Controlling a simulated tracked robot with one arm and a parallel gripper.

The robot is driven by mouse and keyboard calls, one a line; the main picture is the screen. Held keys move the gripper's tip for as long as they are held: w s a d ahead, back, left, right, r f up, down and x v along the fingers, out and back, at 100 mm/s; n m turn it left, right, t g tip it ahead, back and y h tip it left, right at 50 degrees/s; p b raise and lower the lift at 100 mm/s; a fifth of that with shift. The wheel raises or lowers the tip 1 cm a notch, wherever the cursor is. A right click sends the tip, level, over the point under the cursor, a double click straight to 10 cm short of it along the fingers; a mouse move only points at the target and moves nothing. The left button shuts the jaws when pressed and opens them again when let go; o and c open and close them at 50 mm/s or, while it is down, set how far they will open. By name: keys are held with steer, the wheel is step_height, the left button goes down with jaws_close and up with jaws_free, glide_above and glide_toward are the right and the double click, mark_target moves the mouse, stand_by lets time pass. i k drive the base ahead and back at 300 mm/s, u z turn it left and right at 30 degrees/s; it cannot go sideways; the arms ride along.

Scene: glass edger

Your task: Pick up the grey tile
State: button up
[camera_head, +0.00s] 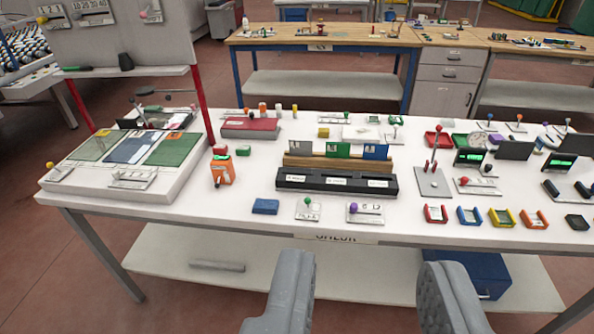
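I cannot pick out a grey tile with certainty. Several small upright tiles stand in a wooden rack (290,161) at the middle of the white table (240,215); a green one (336,150) and a blue one (375,152) show clearly, and the left one (300,147) is too small to judge. A pale flat piece (360,133) lies behind the rack. My gripper (367,262) is open and empty, its two grey fingers wide apart in the foreground, in front of the table's near edge and apart from everything on it.
A black slotted holder (337,182) stands before the rack. An orange device (222,170) is left of it, and a raised board with coloured panels (130,149) is further left. Small coloured trays (469,216) line the front right. A lower shelf (180,265) runs beneath.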

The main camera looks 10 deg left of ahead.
mark_target(296, 147)
steer(key=z, duration=0.05)
steer(key=k, duration=0.45)
steer(key=u, duration=0.8)
steer(key=i, duration=2.95)
steer(key=z, duration=0.8)
